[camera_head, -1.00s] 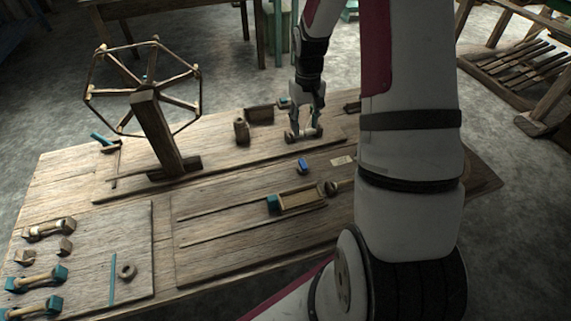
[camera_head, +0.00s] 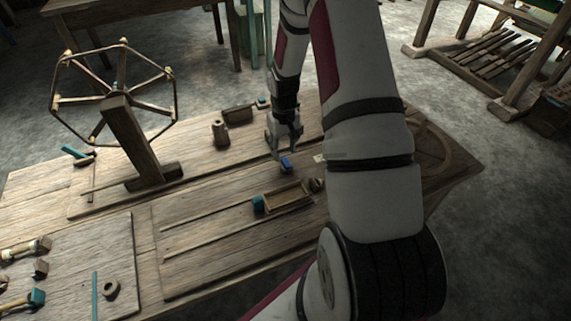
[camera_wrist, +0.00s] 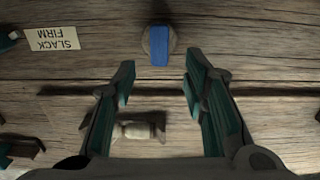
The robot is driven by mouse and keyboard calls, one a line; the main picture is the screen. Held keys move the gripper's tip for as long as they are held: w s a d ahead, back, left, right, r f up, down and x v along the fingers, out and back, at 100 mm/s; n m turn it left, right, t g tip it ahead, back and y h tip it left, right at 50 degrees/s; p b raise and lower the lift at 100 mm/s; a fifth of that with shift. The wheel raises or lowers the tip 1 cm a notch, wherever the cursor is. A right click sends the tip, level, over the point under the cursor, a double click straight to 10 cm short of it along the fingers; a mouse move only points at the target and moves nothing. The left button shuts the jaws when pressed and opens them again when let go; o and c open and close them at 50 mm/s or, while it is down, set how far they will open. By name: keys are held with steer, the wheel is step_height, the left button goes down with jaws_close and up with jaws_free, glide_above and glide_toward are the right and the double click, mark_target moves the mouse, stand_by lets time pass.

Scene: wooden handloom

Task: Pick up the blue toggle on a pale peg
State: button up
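The blue toggle (camera_head: 286,165) sits on the wooden table near the right arm side in the head view. In the wrist view the blue toggle (camera_wrist: 159,45) is an upright blue bar on a pale round peg (camera_wrist: 173,42). My gripper (camera_head: 285,157) hangs just behind and above it in the head view. In the wrist view my gripper (camera_wrist: 158,82) has its two teal fingers spread wide with nothing between the tips. The toggle is beyond the fingertips, roughly centred between them.
A card (camera_wrist: 52,40) reading SLACK and FIRM lies left of the toggle in the wrist view. A spool (camera_wrist: 138,131) lies nearer. In the head view a tray (camera_head: 289,197) with a teal end lies in front, and a spoked wheel (camera_head: 128,118) stands left.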

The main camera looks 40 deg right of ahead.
mark_target(284, 159)
step_height(284, 159, down, 4)
steer(key=shift+r+b, duration=0.1)
steer(key=shift+b, duration=0.2)
steer(key=c, duration=0.9)
steer(key=shift+r, duration=0.2)
